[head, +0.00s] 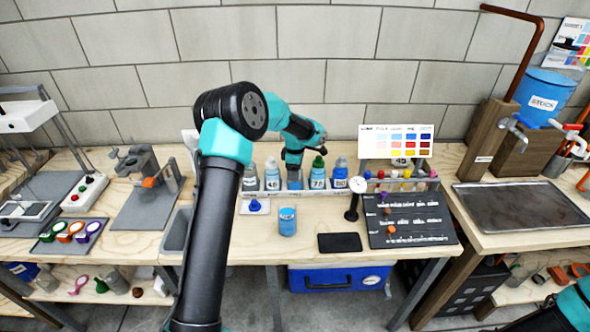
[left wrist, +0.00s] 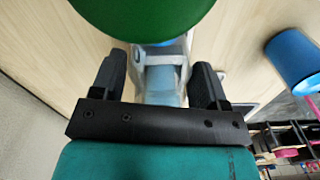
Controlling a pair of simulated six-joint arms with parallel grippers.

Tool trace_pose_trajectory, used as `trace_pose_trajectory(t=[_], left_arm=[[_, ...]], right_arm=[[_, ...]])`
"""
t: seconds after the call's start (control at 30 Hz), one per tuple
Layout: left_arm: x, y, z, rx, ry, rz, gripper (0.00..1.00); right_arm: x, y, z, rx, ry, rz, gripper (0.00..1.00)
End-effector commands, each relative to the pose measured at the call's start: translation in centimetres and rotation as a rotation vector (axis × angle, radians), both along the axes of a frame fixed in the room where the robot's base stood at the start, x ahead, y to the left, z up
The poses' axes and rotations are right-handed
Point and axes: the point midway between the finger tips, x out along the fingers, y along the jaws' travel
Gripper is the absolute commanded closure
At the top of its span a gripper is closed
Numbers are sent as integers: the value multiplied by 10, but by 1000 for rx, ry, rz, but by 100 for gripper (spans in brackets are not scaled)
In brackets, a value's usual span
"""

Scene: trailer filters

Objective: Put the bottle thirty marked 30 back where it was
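My left gripper (head: 294,169) points down at the bottle rack on the bench, between the bottle marked 45 (head: 272,180) and the green-capped bottle marked 75 (head: 318,177). A pale blue bottle (head: 295,183) stands in the rack just below it, mostly hidden. In the left wrist view the fingers (left wrist: 160,82) are apart, with a pale blue body (left wrist: 162,84) between them and a gap on its left side. A green cap (left wrist: 142,12) fills the top of that view. No 30 label is readable. My right gripper is out of view.
A blue jar (head: 288,222) stands loose in front of the rack. A blue item on a white square (head: 254,206), a dark flat pad (head: 339,243) and a black stand (head: 354,200) are nearby. The dark board (head: 410,220) lies to the right.

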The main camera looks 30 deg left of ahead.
Motion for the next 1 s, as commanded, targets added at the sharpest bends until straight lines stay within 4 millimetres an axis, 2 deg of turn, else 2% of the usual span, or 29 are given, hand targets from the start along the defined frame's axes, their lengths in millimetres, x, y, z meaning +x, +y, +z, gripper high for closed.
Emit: trace_pose_trajectory(t=[0.03, 0.2, 0.57, 0.77, 1.0], left_arm=[[0, 0, 0, 0, 0, 0, 27], [0, 0, 0, 0, 0, 0, 12], [0, 0, 6, 0, -2, 0, 12], [1, 0, 29, 0, -3, -1, 12], [0, 0, 74, 0, -4, 0, 12]], right_arm=[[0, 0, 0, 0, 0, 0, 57], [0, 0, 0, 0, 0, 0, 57], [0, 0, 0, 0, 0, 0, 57], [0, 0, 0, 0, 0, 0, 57], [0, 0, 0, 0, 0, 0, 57]])
